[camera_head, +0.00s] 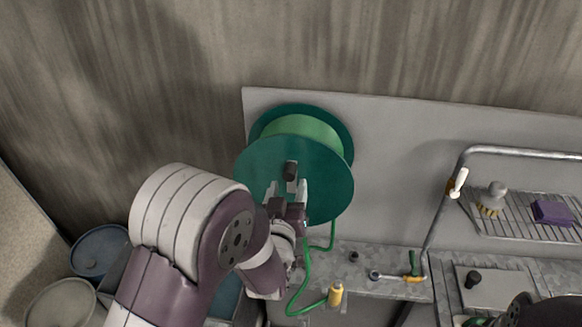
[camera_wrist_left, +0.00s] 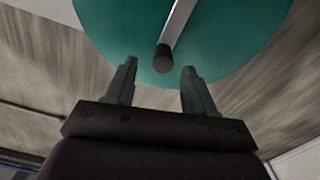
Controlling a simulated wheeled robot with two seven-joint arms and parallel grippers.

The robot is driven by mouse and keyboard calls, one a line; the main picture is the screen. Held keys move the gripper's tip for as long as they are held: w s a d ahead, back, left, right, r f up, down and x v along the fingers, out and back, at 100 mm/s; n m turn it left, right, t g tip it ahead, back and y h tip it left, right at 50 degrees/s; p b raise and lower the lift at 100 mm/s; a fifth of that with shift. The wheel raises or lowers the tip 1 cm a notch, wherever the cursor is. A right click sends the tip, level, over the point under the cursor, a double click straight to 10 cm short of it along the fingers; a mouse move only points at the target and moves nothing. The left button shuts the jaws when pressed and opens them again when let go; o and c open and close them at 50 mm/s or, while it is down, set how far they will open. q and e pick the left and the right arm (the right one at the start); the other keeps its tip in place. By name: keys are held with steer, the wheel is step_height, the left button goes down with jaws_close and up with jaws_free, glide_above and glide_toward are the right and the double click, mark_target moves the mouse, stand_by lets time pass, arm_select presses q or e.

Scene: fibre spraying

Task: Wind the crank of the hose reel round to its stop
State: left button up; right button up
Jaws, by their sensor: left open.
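The hose reel (camera_head: 260,165) is a green drum with dark teal discs, mounted against a light panel. Its crank has a dark knob (camera_head: 290,171) in front of the disc. In the left wrist view the knob (camera_wrist_left: 163,57) ends a flat grey crank arm (camera_wrist_left: 179,20). My left gripper (camera_head: 287,188) is just below the knob in the head view. In the left wrist view its fingers (camera_wrist_left: 159,68) are open, with the knob seen between and just beyond the tips; contact cannot be told. My right gripper is not in view.
A green hose (camera_head: 307,262) hangs to a yellow nozzle (camera_head: 335,294) by the grey counter (camera_head: 385,262). A metal pipe frame (camera_head: 437,222) and a wire rack (camera_head: 515,228) with a brush and purple block are right. Blue drums (camera_head: 97,250) stand lower left.

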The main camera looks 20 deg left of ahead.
mark_target(287, 177)
arm_select(q)
steer(key=x, duration=0.2)
steer(key=p+x, duration=0.1)
steer(key=x, duration=0.1)
steer(key=shift+w+a+r+p, duration=0.15)
steer(key=shift+w+a+p, duration=0.15)
steer(key=shift+a, duration=0.15)
steer(key=shift+w+a, duration=0.1)
steer(key=shift+w, duration=0.5)
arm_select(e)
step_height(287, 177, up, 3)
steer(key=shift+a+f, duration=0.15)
arm_select(q)
steer(key=shift+s, duration=0.1)
jaws_close()
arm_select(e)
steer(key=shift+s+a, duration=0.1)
